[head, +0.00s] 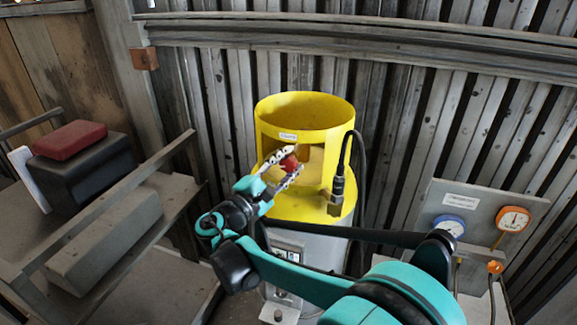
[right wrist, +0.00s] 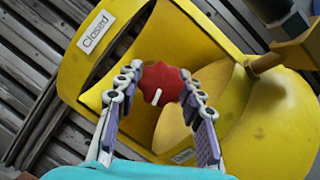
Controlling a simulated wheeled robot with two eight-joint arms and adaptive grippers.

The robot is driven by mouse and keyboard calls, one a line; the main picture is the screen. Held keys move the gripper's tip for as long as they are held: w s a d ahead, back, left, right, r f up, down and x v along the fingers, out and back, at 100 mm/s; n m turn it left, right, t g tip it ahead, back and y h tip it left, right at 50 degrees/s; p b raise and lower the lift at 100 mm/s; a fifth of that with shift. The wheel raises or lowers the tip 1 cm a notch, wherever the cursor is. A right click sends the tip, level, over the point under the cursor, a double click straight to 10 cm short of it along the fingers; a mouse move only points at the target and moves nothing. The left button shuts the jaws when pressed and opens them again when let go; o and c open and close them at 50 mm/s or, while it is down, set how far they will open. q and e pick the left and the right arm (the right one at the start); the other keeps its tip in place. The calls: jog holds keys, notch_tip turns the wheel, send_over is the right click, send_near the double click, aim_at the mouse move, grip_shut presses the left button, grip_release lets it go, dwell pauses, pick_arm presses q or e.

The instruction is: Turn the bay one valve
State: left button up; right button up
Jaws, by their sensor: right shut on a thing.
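The valve has a red lobed handwheel with a white mark (right wrist: 160,86). It sits in the opening of a yellow cylindrical housing (head: 305,112), and it also shows in the head view (head: 289,164). A label reading "Closed" (right wrist: 95,32) is on the housing wall. My right gripper (head: 286,167) reaches into the opening, and its fingers are shut on the red handwheel. In the right wrist view the fingers (right wrist: 160,90) lie on either side of the wheel. The wheel's stem is hidden. My left gripper is not in view.
A brass fitting with a black cable (head: 336,188) stands on the housing's right side. A panel with a blue gauge (head: 449,226) and an orange gauge (head: 513,219) is at the right. A railed shelf at the left holds a black box (head: 75,165) with a red top. A corrugated wall stands behind.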

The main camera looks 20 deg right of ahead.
dwell(0.5)
jog(key=o, duration=1.2)
jog(key=v, duration=1.2)
jog(key=shift+f, duration=0.1)
